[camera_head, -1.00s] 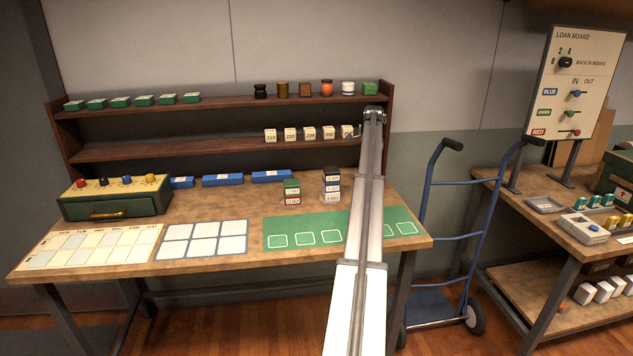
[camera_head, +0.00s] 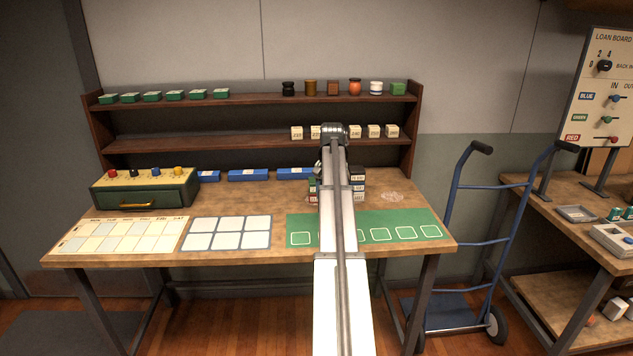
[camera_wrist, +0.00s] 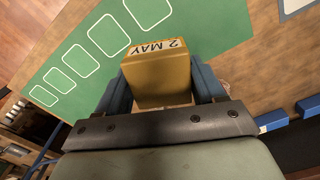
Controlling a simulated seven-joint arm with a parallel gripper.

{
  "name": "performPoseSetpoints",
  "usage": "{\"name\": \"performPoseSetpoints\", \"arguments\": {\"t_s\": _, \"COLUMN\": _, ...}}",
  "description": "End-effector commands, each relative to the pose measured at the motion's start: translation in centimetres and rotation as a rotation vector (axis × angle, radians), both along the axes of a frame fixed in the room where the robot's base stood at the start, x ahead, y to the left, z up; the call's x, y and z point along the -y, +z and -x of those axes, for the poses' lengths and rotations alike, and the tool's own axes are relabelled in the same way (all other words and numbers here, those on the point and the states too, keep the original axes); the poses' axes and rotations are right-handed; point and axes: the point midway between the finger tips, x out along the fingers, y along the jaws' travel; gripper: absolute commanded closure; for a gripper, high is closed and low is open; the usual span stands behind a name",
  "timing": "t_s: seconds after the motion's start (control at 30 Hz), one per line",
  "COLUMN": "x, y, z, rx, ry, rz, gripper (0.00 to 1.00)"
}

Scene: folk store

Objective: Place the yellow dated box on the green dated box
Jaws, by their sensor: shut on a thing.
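My gripper (camera_wrist: 163,82) is shut on the yellow dated box (camera_wrist: 157,76). In the wrist view this box sits between the blue fingers, and its white label reads "2 MAY". In the head view the held box is hidden by my arm. The green dated box (camera_head: 313,183) tops the left of two small stacks on the table, above a red-labelled box. My arm hides most of that stack in the head view. My gripper is above the table, in front of the middle shelf and near the stacks; its exact height over the green box cannot be told.
The other stack (camera_head: 357,184) of dark labelled boxes stands close on the right. A green mat (camera_head: 420,221) with white-outlined squares lies in front. Several cream dated boxes (camera_head: 374,131) line the middle shelf. Blue boxes (camera_head: 247,175) lie along the table's back.

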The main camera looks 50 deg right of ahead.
Motion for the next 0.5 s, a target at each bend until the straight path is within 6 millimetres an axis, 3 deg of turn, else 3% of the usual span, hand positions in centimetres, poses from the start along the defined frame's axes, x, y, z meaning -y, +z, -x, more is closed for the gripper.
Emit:
{"name": "performPoseSetpoints", "arguments": {"t_s": 0.03, "x": -2.3, "y": 0.0, "z": -0.7, "rx": 0.0, "ry": 0.031, "rz": 0.0, "gripper": 0.64}}
{"name": "performPoseSetpoints", "arguments": {"t_s": 0.1, "x": -4.8, "y": 0.1, "z": -1.8, "rx": 0.0, "ry": 0.069, "rz": 0.0, "gripper": 0.64}}
{"name": "performPoseSetpoints", "arguments": {"t_s": 0.5, "x": -18.4, "y": 0.6, "z": -7.1, "rx": 0.0, "ry": 0.269, "rz": 0.0, "gripper": 0.64}}
